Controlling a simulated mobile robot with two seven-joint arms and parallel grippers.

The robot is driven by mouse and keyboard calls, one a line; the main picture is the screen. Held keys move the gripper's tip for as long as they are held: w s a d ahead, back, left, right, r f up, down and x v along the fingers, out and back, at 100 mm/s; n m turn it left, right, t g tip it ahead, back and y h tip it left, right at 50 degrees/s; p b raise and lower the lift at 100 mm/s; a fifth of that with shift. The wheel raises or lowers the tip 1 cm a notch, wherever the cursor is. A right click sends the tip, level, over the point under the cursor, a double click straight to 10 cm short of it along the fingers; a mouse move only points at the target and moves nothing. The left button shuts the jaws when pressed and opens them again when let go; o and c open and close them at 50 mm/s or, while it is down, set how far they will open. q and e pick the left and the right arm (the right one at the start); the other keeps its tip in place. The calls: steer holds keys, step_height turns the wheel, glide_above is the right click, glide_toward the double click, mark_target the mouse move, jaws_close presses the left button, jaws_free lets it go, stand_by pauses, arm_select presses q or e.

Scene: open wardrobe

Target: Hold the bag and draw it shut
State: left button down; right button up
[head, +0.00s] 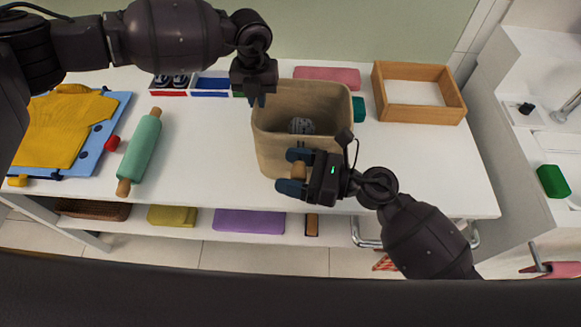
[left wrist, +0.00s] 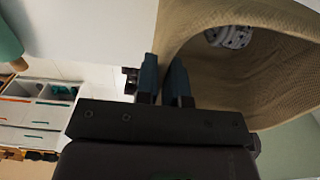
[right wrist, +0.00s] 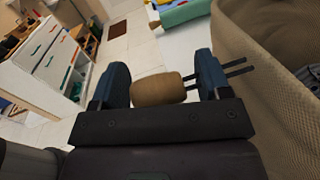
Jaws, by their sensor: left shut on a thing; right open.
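The tan fabric bag (head: 279,147) stands on the white table with its mouth wide open. A grey-white patterned item (head: 301,126) lies inside. My left gripper (head: 257,100) is shut on the bag's rim at the back left; the rim runs between its fingers in the left wrist view (left wrist: 163,82). My right gripper (head: 289,171) is open in front of the bag. A tan-brown wooden toggle (right wrist: 158,90) lies between its spread fingers, with a gap on at least one side. Thin dark cords (right wrist: 235,68) show beside one finger, near the bag wall.
A green rolling pin (head: 140,150) and a folded yellow garment (head: 65,130) on blue cloth lie to the left. A wooden tray (head: 376,100) and a pink folded cloth (head: 327,76) are at the back.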

steer(key=shift+a, duration=0.2)
steer(key=c, duration=1.3)
steer(key=shift+s, duration=2.4)
steer(key=o, duration=1.3)
steer(key=s+d, duration=0.2)
steer(key=d, duration=0.9)
steer(key=shift+d, duration=0.4)
steer(key=shift+s, duration=0.1)
